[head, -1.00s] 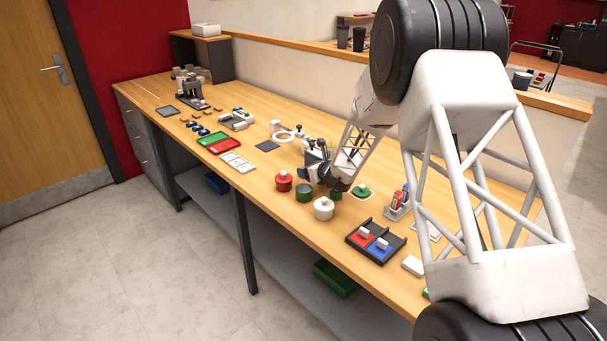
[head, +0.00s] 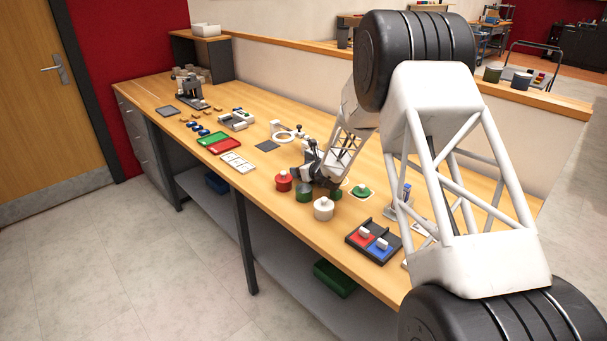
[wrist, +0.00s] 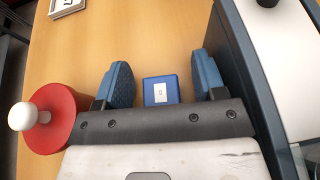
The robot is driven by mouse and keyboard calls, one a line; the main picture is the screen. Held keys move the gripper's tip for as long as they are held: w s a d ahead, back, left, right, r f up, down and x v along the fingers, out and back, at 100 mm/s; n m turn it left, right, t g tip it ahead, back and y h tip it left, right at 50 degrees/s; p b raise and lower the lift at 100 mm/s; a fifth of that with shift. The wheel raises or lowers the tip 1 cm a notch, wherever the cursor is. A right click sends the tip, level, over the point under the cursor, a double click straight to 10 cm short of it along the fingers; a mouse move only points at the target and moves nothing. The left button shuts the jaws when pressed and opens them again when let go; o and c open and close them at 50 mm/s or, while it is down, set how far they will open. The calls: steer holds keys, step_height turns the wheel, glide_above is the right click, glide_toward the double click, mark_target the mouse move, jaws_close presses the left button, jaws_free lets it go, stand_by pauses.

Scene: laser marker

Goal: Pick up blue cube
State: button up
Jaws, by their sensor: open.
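The blue cube (wrist: 155,91), with a small white label on its top, is in the wrist view on the wooden table. It sits between the two blue fingers of my gripper (wrist: 163,80), with a gap on each side. The fingers are open and hold nothing. I cannot make out the cube there.
The red pot (wrist: 52,118) with a white knob stands close to the left finger. A large white and dark blue body (wrist: 285,60) rises close on the right. In the head view, green (head: 304,194) and white (head: 323,209) pots stand nearby.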

steer(key=shift+c, duration=0.3)
steer(key=c, duration=0.9)
steer(key=shift+r, duration=0.1)
steer(key=shift+c, duration=0.2)
step_height(320, 180, up, 18)
stand_by(0.6)
